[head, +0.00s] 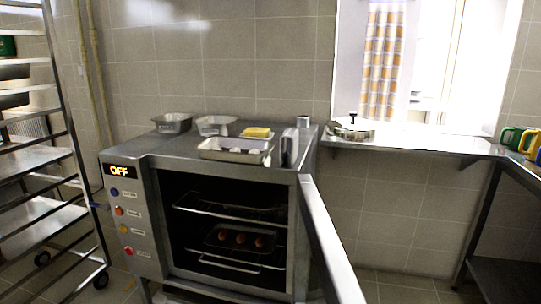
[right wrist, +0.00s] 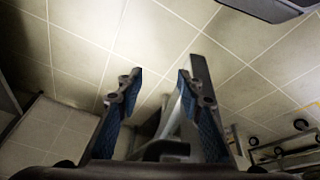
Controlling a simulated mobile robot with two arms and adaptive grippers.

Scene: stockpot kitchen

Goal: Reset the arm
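My right gripper (right wrist: 158,85) shows in the right wrist view. Its two dark fingers with blue pads are apart, with nothing between them. Tiled surface and blurred metal parts lie beyond the fingertips. Neither gripper shows in the head view. My left gripper is in no view. In the head view a steel oven (head: 170,215) stands with its door (head: 328,245) swung open towards me on the right. Its display (head: 120,171) reads OFF. Inside, a dark tray (head: 225,239) with several brown items sits on a rack.
Metal pans (head: 215,125), a tray (head: 235,150) and a yellow item (head: 256,132) sit on the oven top. A tall rack (head: 60,150) stands at left. A steel shelf (head: 420,143) holds a lidded pan (head: 352,131). Coloured mugs (head: 512,137) stand at far right.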

